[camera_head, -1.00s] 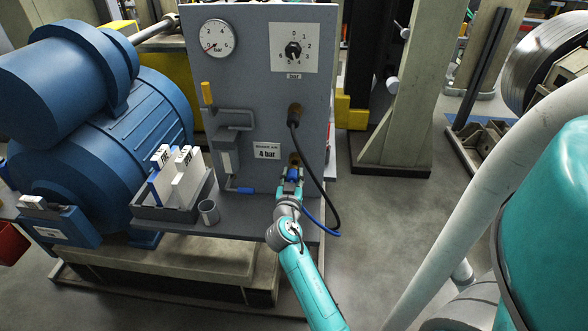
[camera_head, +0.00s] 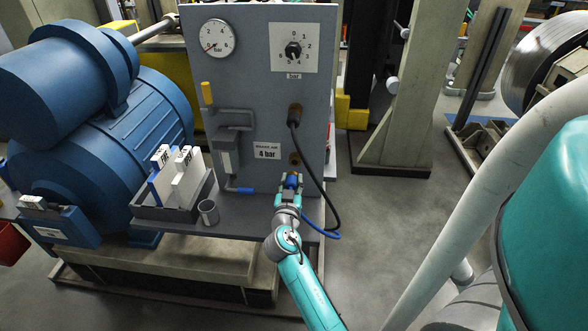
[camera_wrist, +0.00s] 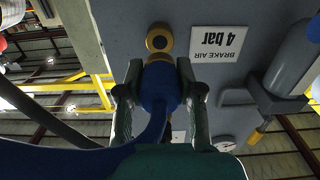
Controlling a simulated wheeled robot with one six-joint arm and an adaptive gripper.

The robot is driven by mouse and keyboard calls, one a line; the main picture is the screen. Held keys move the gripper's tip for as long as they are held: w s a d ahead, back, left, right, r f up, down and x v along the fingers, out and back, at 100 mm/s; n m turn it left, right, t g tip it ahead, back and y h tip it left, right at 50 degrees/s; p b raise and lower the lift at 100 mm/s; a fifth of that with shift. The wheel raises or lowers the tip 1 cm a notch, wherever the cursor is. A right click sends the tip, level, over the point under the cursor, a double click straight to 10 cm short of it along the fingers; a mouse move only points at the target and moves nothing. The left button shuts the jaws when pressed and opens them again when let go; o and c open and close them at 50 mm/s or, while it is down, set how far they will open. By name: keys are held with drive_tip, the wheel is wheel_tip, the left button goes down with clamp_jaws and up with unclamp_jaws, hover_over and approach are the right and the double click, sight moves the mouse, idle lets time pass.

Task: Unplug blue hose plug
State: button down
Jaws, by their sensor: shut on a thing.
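The blue hose plug (camera_head: 292,181) is between the fingers of my gripper (camera_head: 291,186), in front of the lower part of the grey panel (camera_head: 262,75). In the wrist view the plug (camera_wrist: 160,86) sits between both fingers, with its brass tip pointing at the panel. My gripper is shut on it. The brass socket (camera_head: 295,159) shows just above the plug, and its round dark opening is uncovered in the wrist view (camera_wrist: 159,38). The plug's tip looks apart from the socket. The blue hose (camera_head: 322,232) hangs from the plug and curves down to the right.
A black hose (camera_head: 320,180) runs from an upper fitting down beside my gripper. A "4 bar" label (camera_head: 267,151), a pipe with a blue end (camera_head: 246,190), a metal cup (camera_head: 208,212) and a tray (camera_head: 168,212) are to the left.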

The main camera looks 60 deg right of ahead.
drive_tip(key=shift+a, duration=0.15)
drive_tip(key=v, duration=0.8)
drive_tip(key=shift+s+a, duration=0.25)
drive_tip(key=shift+a, duration=0.05)
idle(0.4)
drive_tip(key=shift+w+f, duration=0.1)
idle(0.3)
drive_tip(key=w+d+f, duration=0.1)
drive_tip(key=f, duration=0.2)
drive_tip(key=w+d+f, duration=0.2)
drive_tip(key=f, duration=0.1)
drive_tip(key=w+d+f, duration=0.1)
drive_tip(key=w+f, duration=0.1)
drive_tip(key=f, duration=0.1)
drive_tip(key=shift+d+f, duration=0.15)
drive_tip(key=shift+d, duration=0.25)
drive_tip(key=shift+f, duration=2.1)
drive_tip(key=shift+f, duration=1.75)
